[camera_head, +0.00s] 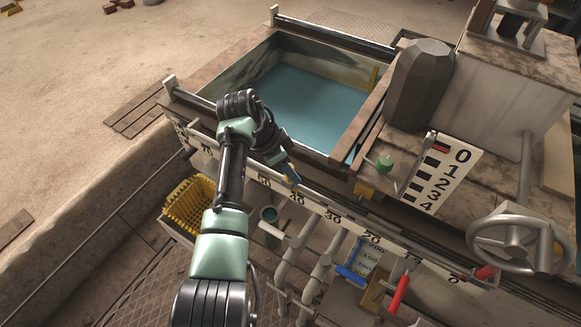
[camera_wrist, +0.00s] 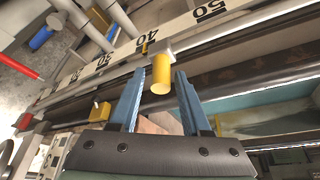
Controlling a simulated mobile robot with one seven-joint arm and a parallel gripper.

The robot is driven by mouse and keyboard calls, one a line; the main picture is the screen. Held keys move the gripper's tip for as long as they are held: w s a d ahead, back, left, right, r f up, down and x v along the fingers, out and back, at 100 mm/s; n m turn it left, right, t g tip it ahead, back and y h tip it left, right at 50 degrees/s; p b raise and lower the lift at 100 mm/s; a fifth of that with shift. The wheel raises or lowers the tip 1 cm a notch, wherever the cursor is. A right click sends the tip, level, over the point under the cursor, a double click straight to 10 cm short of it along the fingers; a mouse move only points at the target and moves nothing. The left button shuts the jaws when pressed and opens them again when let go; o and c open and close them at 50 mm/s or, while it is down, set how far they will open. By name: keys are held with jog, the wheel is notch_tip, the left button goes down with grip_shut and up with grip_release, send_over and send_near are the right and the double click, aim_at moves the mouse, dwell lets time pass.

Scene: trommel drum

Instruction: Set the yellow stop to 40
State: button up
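The yellow stop shows in the wrist view as a yellow cylindrical knob (camera_wrist: 161,83) on a small silver block with a yellow pointer, sitting on the rail by the scale. The pointer is at or very near the 40 mark (camera_wrist: 147,40). My gripper (camera_wrist: 160,74) is open, with one blue finger on each side of the knob. Small gaps show between fingers and knob, so I see no grip. In the head view my gripper (camera_head: 289,172) is at the rail above the 40 and 50 numbers, and a bit of yellow shows at its fingertips.
A yellow block (camera_head: 365,189) sits farther right on the rail. A water-filled tank (camera_head: 305,105) lies behind the rail. Pipes (camera_head: 322,262), a red handle (camera_head: 399,294), a blue handle (camera_head: 350,275) and a handwheel (camera_head: 515,238) stand in front and right. A yellow basket (camera_head: 188,205) is at left.

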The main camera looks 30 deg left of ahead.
jog(key=shift+o, duration=0.4)
jog(key=p+v, duration=0.3)
jog(key=v, duration=1)
jog(key=shift+p, duration=0.3)
jog(key=shift+w+d, duration=0.15)
